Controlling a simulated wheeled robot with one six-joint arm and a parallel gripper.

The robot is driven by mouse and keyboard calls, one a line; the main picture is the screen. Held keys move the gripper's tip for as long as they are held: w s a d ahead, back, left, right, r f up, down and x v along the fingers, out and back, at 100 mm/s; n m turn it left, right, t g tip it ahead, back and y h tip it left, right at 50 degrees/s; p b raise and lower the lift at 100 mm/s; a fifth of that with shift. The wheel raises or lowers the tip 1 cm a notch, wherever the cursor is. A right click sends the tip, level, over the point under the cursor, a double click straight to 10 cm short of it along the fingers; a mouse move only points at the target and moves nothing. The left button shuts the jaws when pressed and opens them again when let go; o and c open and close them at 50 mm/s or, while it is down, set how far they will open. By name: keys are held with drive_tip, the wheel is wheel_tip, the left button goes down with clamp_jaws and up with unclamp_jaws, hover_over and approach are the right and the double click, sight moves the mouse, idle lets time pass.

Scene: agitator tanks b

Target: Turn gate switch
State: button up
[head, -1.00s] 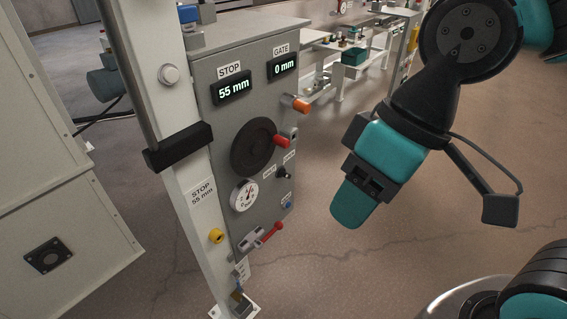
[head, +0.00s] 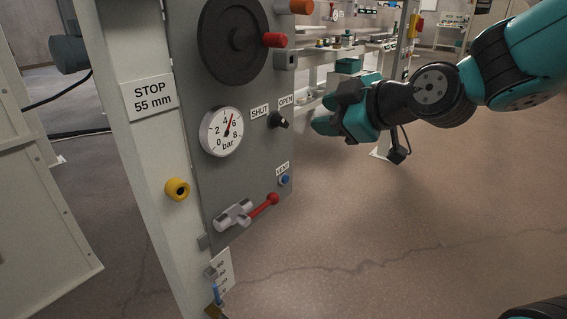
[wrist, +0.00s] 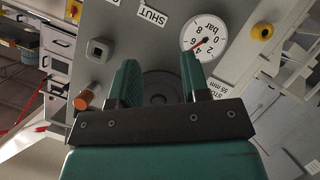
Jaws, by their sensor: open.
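The gate switch is a small black knob (head: 279,120) on the grey panel (head: 238,165), under the SHUT (head: 260,112) and OPEN (head: 286,100) labels. Its exact pointing direction is hard to read. My gripper (head: 326,114) is right of the switch in the head view, pointing left toward the panel, apart from it. In the wrist view my gripper (wrist: 158,65) has two teal fingers spread with nothing between them.
A black handwheel (head: 232,40) with a red handle, an orange knob (head: 300,6) and a grey block (head: 285,60) are above the switch. A pressure gauge (head: 222,131), red lever (head: 262,206) and blue button (head: 285,180) are around and below it. Floor right of the panel is clear.

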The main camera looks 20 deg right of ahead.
wheel_tip(320, 180, down, 3)
drive_tip(key=w+d+t+b, duration=0.2)
drive_tip(key=b, duration=0.4)
approach(285, 122)
drive_tip(key=shift+n+h, duration=0.3)
drive_tip(key=shift+h, duration=0.1)
drive_tip(key=x, duration=1)
drive_tip(key=shift+w+a, duration=0.2)
drive_tip(key=shift+a, duration=0.15)
drive_tip(key=c, duration=0.6)
